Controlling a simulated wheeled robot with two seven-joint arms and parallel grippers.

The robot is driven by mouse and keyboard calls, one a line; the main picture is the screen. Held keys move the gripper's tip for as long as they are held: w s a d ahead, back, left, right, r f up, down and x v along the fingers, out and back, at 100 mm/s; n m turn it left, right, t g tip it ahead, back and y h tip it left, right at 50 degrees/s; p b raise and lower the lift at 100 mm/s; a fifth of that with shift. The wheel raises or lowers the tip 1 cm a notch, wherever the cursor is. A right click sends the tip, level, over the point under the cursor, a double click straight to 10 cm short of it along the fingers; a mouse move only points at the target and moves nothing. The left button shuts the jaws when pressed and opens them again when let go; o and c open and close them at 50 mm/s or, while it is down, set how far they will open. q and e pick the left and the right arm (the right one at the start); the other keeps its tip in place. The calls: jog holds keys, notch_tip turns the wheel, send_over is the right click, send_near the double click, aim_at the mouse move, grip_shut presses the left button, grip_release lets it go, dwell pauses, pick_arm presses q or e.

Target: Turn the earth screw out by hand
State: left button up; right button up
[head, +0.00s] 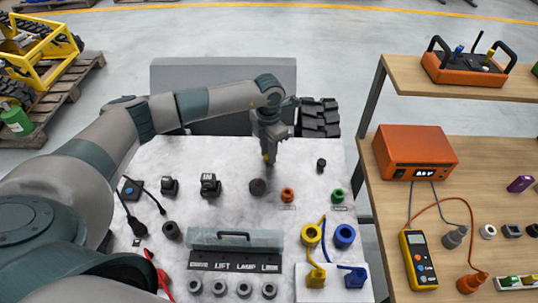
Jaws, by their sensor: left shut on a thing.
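My left gripper (267,158) points down over the far middle of the pale grey panel (210,165). It is shut on a small yellowish thing, which I take for the earth screw (266,157). Only a bit of it shows between the fingers. I cannot tell whether it still sits in the panel or is clear of it. My right gripper is not in view.
On the panel are an orange socket (287,195), a green socket (337,196), black switches (209,185), a clear cover with a black handle (235,239), and yellow (312,234) and blue (344,236) connectors. A wooden bench (380,200) with an orange meter box (415,150) stands right.

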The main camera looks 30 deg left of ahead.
pick_arm(q)
jog(key=n+p, duration=0.1)
jog(key=n, duration=0.4)
jog(key=shift+n+p, duration=0.55)
jog(key=shift+n, duration=1.05)
jog(key=shift+d+n+p, duration=0.1)
jog(key=shift+n+p, duration=0.5)
jog(key=shift+n, duration=0.5)
jog(key=n+p, duration=0.1)
jog(key=n, duration=0.2)
jog(key=shift+s+p, duration=0.1)
jog(key=shift+p, duration=0.2)
jog(key=n+p, duration=0.1)
jog(key=n, duration=0.2)
jog(key=shift+n, duration=0.3)
jog(key=shift+f+n+p, duration=0.1)
jog(key=shift+n+p, duration=0.2)
jog(key=shift+n, duration=0.1)
